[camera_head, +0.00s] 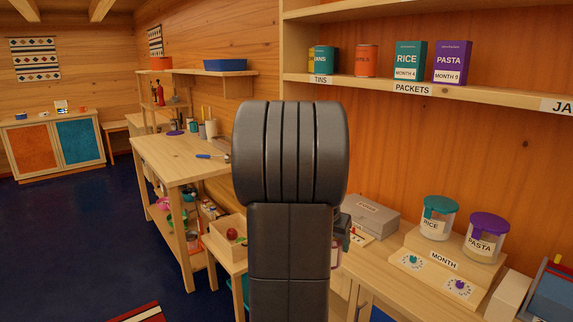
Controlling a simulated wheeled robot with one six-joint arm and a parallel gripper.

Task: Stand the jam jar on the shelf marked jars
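A shelf label (562,106) reading "JA" is cut off at the right edge, on the front of the upper shelf (480,97). The stretch of shelf that shows above this label is bare. I cannot make out the jam jar for certain. A glassy, reddish-edged thing (336,254) with a dark top shows partly beside my arm, low in the middle. Most of it is hidden, so I cannot tell what it is or whether it is held. My dark grey arm fills the middle of the view and hides my gripper.
Tins, a rice packet (409,61) and a pasta packet (452,63) stand on the shelf. Below, the counter (390,272) bears a grey box (371,216), a rice jar (437,218) and a pasta jar (486,238) on a stand. A wooden table (180,158) is left; open blue floor (60,230) lies beyond.

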